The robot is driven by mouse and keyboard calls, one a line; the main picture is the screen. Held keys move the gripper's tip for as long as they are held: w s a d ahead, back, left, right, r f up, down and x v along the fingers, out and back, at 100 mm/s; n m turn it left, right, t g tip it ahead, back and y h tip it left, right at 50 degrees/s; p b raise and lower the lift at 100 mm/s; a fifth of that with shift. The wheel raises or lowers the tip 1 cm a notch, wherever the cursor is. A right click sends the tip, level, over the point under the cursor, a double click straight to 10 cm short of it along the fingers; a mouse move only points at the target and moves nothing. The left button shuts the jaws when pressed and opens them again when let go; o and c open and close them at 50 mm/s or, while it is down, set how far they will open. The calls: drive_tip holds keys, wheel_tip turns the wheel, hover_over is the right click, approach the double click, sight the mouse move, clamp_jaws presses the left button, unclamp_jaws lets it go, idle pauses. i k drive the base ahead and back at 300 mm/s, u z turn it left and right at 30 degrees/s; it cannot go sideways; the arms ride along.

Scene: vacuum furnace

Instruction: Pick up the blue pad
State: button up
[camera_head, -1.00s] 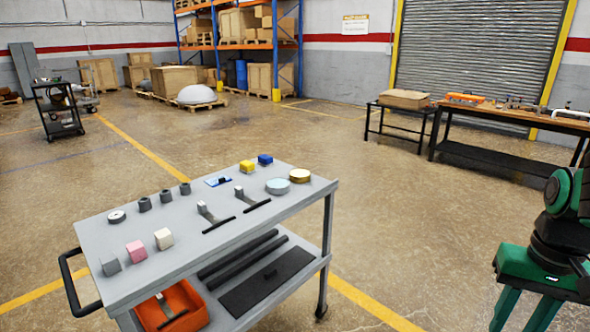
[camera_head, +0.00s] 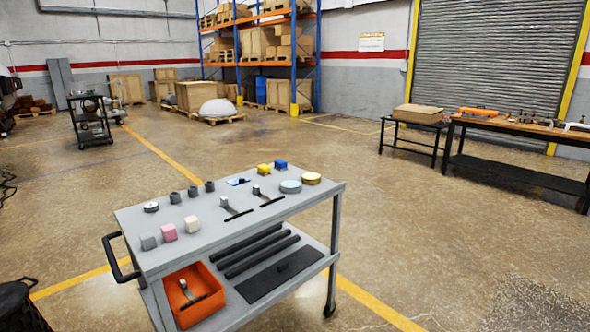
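A flat blue pad (camera_head: 238,182) with a small dark piece on it lies near the back edge of the grey cart's top (camera_head: 165,254), left of a yellow block (camera_head: 263,168). A blue block (camera_head: 280,164) stands just right of the yellow block. My gripper is not in view.
The cart top also holds dark cylinders (camera_head: 192,191), pink (camera_head: 169,232), white and grey blocks, and two black-handled tools. An orange bin (camera_head: 190,295) sits on its lower shelf. Open floor (camera_head: 430,240) lies right of the cart; a dark object (camera_head: 20,305) stands at lower left.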

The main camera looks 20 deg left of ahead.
sight(279, 165)
drive_tip(key=i, duration=2.25)
drive_tip(key=u, duration=1)
drive_tip(key=i, duration=0.85)
drive_tip(key=u, duration=0.9)
drive_tip(key=i, duration=0.4)
drive_tip(key=u, duration=0.3)
